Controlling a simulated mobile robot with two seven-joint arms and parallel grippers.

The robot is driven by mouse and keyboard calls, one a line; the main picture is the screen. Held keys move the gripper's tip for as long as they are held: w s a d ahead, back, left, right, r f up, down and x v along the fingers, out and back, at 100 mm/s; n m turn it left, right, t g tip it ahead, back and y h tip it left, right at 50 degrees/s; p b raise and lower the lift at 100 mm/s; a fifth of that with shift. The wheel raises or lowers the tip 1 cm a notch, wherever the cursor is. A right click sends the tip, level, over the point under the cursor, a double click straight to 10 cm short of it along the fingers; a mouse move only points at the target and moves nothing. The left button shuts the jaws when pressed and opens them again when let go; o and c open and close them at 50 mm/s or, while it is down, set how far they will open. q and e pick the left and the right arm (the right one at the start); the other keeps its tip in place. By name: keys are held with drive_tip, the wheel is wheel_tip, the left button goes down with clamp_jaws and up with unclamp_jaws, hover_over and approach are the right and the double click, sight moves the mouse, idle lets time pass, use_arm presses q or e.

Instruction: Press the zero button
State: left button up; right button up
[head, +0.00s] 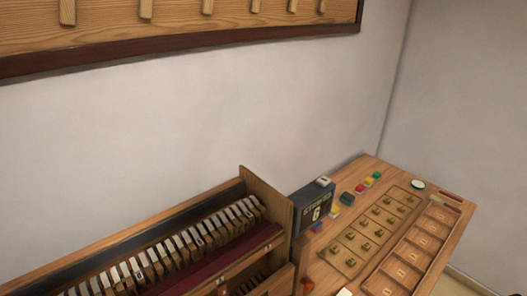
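A dark counter box (314,206) stands on the wooden table next to the piano's end panel. Its front bears small lettering, hard to read, and a pale digit window that looks like a 6. A small white button (323,181) sits on top of the box, apart from any gripper; no label on it can be read. Neither of my grippers shows in the head view.
An opened piano action (190,245) with rows of pale parts fills the lower left. The table (365,168) holds small coloured blocks (368,183), a tray of brass pieces (340,255), a compartment tray (405,257) and a small round white dish (418,184). A pegged board (180,35) hangs above.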

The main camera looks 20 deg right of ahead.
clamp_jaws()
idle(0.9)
